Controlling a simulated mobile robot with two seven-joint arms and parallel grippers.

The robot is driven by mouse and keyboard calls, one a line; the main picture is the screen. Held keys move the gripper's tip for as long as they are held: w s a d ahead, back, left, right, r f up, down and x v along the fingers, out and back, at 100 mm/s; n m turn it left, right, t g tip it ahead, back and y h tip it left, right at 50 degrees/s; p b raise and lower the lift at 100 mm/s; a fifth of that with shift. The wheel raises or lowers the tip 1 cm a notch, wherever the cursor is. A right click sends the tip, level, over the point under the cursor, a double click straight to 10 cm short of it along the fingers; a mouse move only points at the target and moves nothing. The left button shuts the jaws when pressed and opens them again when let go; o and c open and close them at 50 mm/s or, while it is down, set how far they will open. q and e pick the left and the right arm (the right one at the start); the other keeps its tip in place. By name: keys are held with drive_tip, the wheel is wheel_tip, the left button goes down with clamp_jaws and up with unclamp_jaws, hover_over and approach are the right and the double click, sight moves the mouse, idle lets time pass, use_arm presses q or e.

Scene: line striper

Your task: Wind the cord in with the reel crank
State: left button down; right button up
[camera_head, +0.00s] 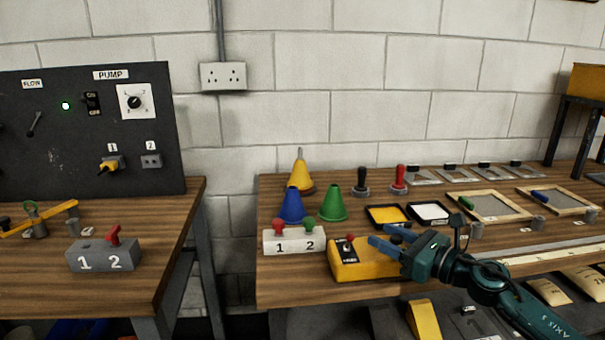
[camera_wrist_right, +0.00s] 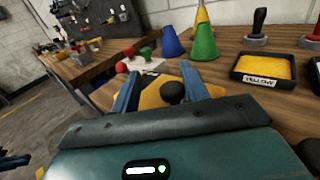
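A yellow box (camera_head: 374,266), which looks like the cord reel housing, stands at the front edge of the right bench, with a red knob (camera_head: 350,238) on a dark plate. My right gripper (camera_head: 386,240) is over its right part. In the right wrist view, its two blue fingers (camera_wrist_right: 160,88) are apart, with a black knob (camera_wrist_right: 174,92), perhaps the crank's grip, between them, nearer the right finger. I cannot tell whether they touch. No cord can be made out.
A white block (camera_head: 294,242) marked 1 and 2 stands left of the yellow box. Blue (camera_head: 291,207) and green (camera_head: 333,204) cones are behind. Yellow (camera_head: 388,215) and white (camera_head: 430,211) trays lie behind the gripper. A gap separates the left bench (camera_head: 160,255) from this one.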

use_arm(q)
wheel_tip(320, 180, up, 11)
drive_tip(key=p, duration=1)
use_arm(e)
drive_tip(key=m+t+h, duration=0.1)
drive_tip(key=h, duration=0.1)
drive_tip(key=a+m+t+h, duration=0.1)
drive_tip(key=m+t+h, duration=0.2)
drive_tip(key=m+h, duration=0.1)
drive_tip(key=shift+w+a+r+t+h, duration=0.1)
drive_tip(key=shift+a+r+t+h, duration=0.2)
drive_tip(key=shift+h, duration=0.1)
drive_tip(key=b+v, duration=0.2)
drive_tip(key=v, duration=1)
use_arm(q)
wheel_tip(320, 180, down, 7)
drive_tip(key=b, duration=0.5)
use_arm(e)
drive_tip(key=w+a+r+n+g+y, duration=0.2)
drive_tip(key=a+r+n+g+y, duration=0.1)
drive_tip(key=a+r+n+g, duration=0.2)
drive_tip(key=w+a+r+n+g+y, duration=0.2)
drive_tip(key=a+r+n+g+y, duration=0.2)
drive_tip(key=a+n+g, duration=0.6)
drive_tip(key=shift+a+r+n, duration=1.05)
drive_tip(key=shift+a+n, duration=0.55)
drive_tip(key=shift+a, duration=0.85)
drive_tip(key=shift+o, duration=0.2)
